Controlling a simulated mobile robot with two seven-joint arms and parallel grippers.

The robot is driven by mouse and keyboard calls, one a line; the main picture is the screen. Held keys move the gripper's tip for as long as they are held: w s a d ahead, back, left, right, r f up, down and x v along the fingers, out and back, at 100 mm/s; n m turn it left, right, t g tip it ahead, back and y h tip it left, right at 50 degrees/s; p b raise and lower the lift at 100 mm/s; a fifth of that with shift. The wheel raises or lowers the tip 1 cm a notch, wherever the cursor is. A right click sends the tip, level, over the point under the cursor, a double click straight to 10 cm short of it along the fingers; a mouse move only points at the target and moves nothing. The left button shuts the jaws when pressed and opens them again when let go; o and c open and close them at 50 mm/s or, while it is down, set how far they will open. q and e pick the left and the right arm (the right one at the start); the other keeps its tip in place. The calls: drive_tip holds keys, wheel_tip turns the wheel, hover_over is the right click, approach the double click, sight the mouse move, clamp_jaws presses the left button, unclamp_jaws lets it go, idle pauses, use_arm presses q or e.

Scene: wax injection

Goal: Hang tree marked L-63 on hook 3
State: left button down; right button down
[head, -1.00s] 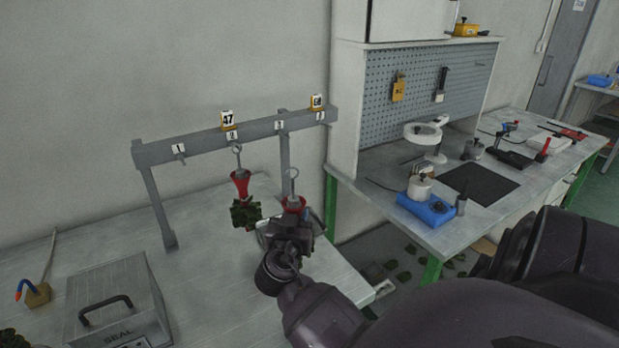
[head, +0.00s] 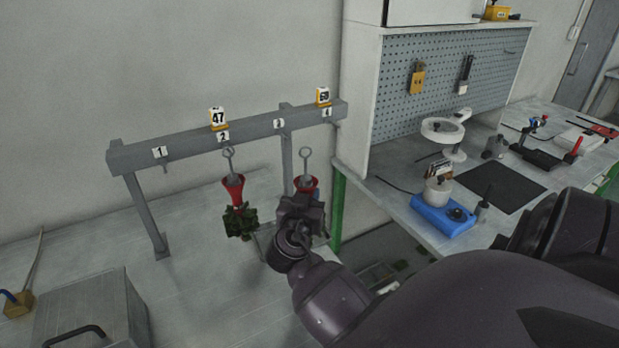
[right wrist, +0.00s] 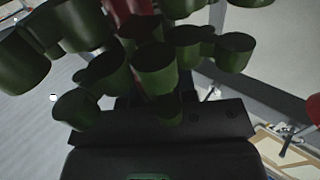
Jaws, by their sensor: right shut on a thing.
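The held tree shows a ring-topped rod (head: 305,160) and red cup (head: 308,184) in the head view. My right gripper (head: 300,212) is shut on this tree and hides its lower part. In the right wrist view, its green cups (right wrist: 153,68) surround a red stem (right wrist: 130,15) above the black gripper. No L-63 mark is readable. The ring stands upright below and right of the hook 3 label (head: 279,123), seemingly apart from the rail. Another tree, with a red cup (head: 234,187) and dark green cluster (head: 241,222), hangs at hook 2. My left gripper is out of view.
The grey rack rail (head: 190,143) carries labels 1 to 4. A yellow tag marked 47 (head: 217,118) is above hook 2, and another tag (head: 323,96) is above hook 4. Hook 1 (head: 164,166) is empty. A metal box (head: 90,310) stands front left; a workbench is at right.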

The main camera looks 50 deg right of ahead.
drive_tip(key=shift+w, duration=0.15)
drive_tip(key=shift+w+d, duration=0.1)
drive_tip(key=shift+w, duration=0.25)
drive_tip(key=w+d+f+b, duration=0.1)
drive_tip(key=w+d+b, duration=0.1)
drive_tip(key=w, duration=0.6)
drive_tip(key=shift+w+d, duration=0.25)
drive_tip(key=shift+d, duration=0.1)
idle(0.7)
idle(0.7)
